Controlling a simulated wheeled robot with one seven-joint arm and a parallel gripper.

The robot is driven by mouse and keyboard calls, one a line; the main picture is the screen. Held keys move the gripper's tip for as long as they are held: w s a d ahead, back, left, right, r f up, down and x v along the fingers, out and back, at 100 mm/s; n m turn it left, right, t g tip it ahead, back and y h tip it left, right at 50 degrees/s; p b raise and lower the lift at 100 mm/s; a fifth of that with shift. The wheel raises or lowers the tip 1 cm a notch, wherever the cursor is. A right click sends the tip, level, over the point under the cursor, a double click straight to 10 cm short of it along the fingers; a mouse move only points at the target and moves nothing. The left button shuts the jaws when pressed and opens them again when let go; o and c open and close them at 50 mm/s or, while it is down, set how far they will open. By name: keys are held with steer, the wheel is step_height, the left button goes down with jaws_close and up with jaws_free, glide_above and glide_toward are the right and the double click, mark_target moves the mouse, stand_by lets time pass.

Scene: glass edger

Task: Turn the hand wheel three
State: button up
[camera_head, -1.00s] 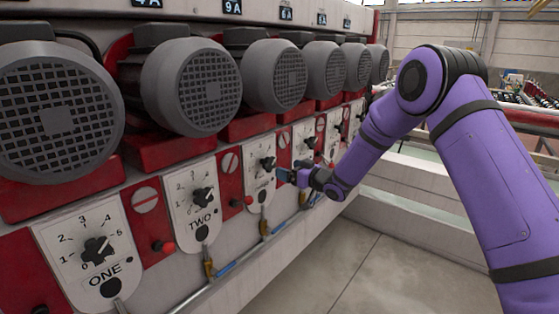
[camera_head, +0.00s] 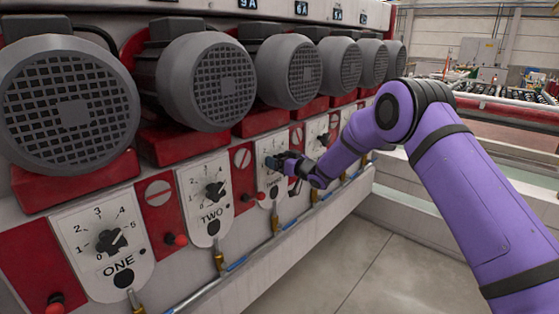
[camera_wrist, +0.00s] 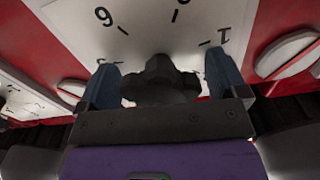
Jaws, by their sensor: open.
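The third hand wheel is a dark lobed knob (camera_wrist: 160,80) on a white dial plate (camera_wrist: 150,30), seen close in the wrist view. My gripper (camera_wrist: 162,88) is open, with one blue finger on each side of the knob. Gaps show between the fingers and the knob, so I cannot see contact. In the head view my gripper (camera_head: 272,163) is small and right at the plate.
Hand wheel one (camera_head: 111,240) and hand wheel two (camera_head: 214,191) sit on their plates to the left. Red knobs (camera_head: 176,239) stick out between plates. Grey motors (camera_head: 208,85) overhang above, and a pipe (camera_head: 290,225) runs below. The floor in front is clear.

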steer(key=shift+a, duration=0.1)
steer(key=c, duration=0.9)
steer(key=shift+c, duration=0.2)
